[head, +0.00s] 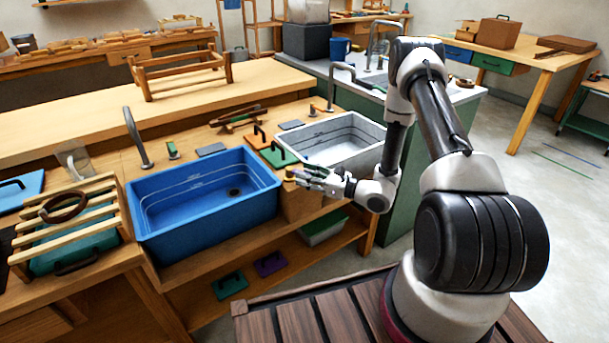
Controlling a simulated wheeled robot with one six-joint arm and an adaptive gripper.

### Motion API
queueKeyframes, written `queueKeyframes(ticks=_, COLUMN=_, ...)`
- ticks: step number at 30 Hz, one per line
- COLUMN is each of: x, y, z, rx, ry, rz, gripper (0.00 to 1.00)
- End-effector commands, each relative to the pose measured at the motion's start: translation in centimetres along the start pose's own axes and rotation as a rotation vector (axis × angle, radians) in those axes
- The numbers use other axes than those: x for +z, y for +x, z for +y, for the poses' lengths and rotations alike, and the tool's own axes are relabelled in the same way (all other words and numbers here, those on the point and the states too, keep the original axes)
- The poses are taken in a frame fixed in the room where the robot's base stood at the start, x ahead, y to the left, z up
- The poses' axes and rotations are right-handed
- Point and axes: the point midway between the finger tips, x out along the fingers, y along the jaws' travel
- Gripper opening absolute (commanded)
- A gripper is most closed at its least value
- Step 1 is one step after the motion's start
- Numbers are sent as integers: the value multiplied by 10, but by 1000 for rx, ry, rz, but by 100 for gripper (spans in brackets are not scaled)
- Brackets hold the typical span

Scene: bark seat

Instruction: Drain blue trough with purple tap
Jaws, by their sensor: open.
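The blue trough (212,222) is set in the wooden bench at centre left. I cannot make out a purple tap for certain. My gripper (304,180) is open, pointing left, just right of the blue trough and in front of the grey trough. A small yellow-brown thing (290,173) shows by its fingertips; I cannot tell whether they touch it.
A grey trough (358,132) stands behind my gripper, with green (279,158) and orange (259,136) panels beside it. A slatted rack (75,213) stands left of the blue trough. A purple flat piece (270,263) lies on the lower shelf.

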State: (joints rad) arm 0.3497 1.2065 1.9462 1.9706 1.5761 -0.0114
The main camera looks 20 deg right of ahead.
Motion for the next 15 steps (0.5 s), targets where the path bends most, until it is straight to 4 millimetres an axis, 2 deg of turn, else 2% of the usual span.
queueKeyframes(ticks=4, x=0, y=9, z=1, rx=1, ry=1, rz=1, gripper=41)
queueKeyframes(ticks=11, x=0, y=10, z=0, rx=0, ry=1, rz=1, gripper=41)
queueKeyframes(ticks=15, x=0, y=10, z=0, rx=1, ry=1, rz=1, gripper=17)
